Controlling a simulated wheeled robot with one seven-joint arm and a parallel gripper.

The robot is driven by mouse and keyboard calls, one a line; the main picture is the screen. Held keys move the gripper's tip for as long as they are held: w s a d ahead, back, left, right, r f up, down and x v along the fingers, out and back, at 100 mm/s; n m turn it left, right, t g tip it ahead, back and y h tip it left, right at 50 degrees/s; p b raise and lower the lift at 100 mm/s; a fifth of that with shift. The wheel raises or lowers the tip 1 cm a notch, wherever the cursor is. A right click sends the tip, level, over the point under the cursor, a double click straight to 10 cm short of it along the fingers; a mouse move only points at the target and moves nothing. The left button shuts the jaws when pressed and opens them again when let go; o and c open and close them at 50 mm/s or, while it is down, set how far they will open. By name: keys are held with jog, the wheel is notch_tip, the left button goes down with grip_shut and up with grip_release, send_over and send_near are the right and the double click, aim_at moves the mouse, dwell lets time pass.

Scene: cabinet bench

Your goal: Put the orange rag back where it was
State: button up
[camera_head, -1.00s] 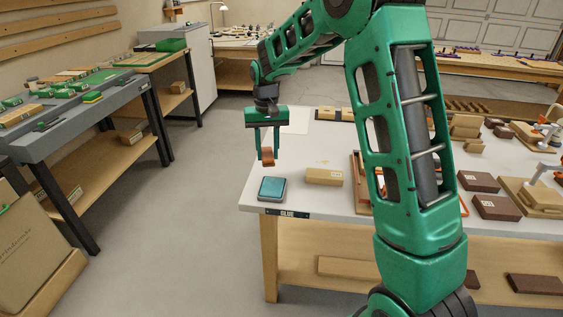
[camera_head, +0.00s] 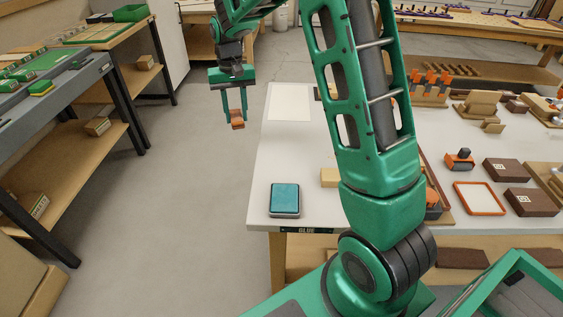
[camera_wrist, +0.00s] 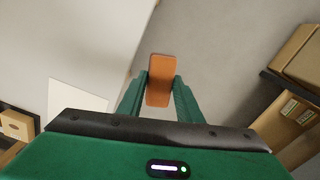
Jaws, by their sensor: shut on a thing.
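My gripper (camera_head: 236,118) is shut on the orange rag (camera_head: 237,125), a small orange-brown piece hanging from the fingertips. In the wrist view the rag (camera_wrist: 160,80) is a flat orange rectangle between the two green fingers. In the head view the gripper and rag appear over the floor area left of the white bench (camera_head: 273,155), apart from its top. The orange-rimmed frame (camera_head: 480,198) lies on the right part of the bench top.
A teal-topped pad (camera_head: 284,199) sits at the bench's near left corner above the "GLUE" label (camera_head: 311,230). A white sheet (camera_head: 290,103) lies at the far left. Dark brown boxes (camera_head: 530,202) stand on the right. Bare bench top lies between sheet and pad.

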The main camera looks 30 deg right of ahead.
jog(key=shift+d, duration=0.15)
jog(key=shift+s+d, duration=0.1)
jog(key=shift+s, duration=0.05)
jog(key=s+r+n, duration=0.1)
jog(key=s+n, duration=1.4)
jog(key=s, duration=1.1)
send_over(286, 167)
notch_tip(286, 167, down, 7)
jog(key=shift+r, duration=0.2)
jog(key=shift+f, duration=1.95)
jog(key=o, duration=0.9)
jog(key=shift+f, duration=0.1)
jog(key=shift+o, duration=0.2)
